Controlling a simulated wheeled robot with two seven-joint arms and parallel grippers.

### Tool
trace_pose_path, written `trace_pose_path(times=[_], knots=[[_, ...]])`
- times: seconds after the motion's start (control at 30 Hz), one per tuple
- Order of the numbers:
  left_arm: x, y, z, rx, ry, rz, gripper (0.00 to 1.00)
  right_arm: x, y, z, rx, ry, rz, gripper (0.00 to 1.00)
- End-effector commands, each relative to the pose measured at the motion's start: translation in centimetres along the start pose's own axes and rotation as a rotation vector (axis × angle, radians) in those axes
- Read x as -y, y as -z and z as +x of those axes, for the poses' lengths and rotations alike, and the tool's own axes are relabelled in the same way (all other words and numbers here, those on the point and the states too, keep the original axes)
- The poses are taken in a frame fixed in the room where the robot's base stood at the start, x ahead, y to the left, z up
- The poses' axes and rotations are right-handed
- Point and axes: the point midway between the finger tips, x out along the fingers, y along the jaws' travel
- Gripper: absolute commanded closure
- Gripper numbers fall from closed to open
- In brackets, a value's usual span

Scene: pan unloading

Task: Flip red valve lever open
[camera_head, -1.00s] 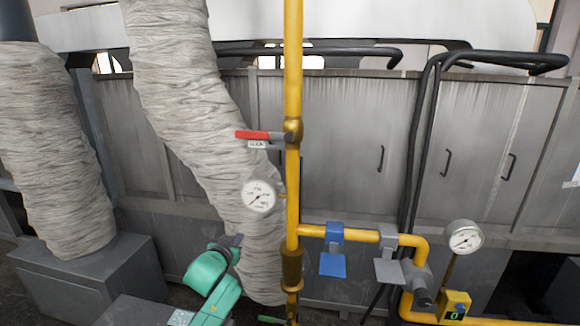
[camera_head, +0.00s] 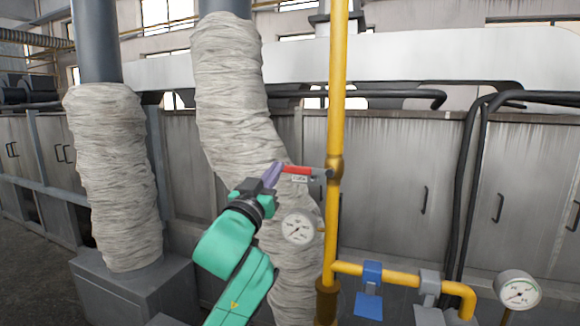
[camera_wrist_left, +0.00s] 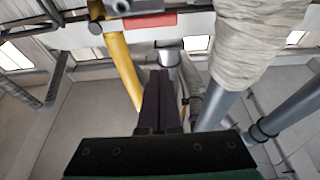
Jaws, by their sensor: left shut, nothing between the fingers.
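The red valve lever (camera_head: 297,170) sticks out to the left from the brass valve (camera_head: 335,168) on the upright yellow pipe (camera_head: 333,225). My left gripper (camera_head: 275,172), with dark purple fingers on a green arm, is shut and empty at the lever's left end. I cannot tell whether it touches the lever. In the left wrist view the shut fingers (camera_wrist_left: 161,78) point toward the red lever (camera_wrist_left: 150,21), which shows near the top edge, apart from the tips. My right gripper is not in view.
A round gauge (camera_head: 298,228) sits on the pipe below the lever, close to my left arm. A wrapped duct (camera_head: 235,100) stands behind the gripper. A blue valve handle (camera_head: 368,305) and another gauge (camera_head: 518,290) are at lower right.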

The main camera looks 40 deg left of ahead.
Motion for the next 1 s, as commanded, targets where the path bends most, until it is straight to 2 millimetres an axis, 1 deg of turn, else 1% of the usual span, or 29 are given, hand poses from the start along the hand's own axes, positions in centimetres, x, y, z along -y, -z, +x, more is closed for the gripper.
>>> trace_pose_path(times=[0.1, 0.47, 0.5, 0.53, 0.6, 0.7, 1.0], knots=[[0.1, 0.6, 2.0, 0.001, 0.001, 0.001, 1.00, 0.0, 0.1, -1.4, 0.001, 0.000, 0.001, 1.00], [0.1, 0.7, 9.9, 0.002, 0.002, 0.000, 1.00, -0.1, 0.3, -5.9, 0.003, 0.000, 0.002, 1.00], [0.0, -0.9, 9.4, 0.008, 0.000, -0.002, 1.00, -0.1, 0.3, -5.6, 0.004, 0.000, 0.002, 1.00], [-0.1, -1.6, 9.1, 0.008, -0.001, -0.002, 1.00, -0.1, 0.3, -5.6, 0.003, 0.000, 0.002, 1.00], [0.0, -2.6, 8.6, 0.007, 0.000, -0.002, 1.00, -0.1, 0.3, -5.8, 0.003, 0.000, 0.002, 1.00], [0.0, -3.5, 8.3, 0.004, 0.000, -0.001, 1.00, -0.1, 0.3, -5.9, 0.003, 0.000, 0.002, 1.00], [0.0, -3.8, 8.1, 0.001, 0.000, 0.001, 1.00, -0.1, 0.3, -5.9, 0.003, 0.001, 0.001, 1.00]])
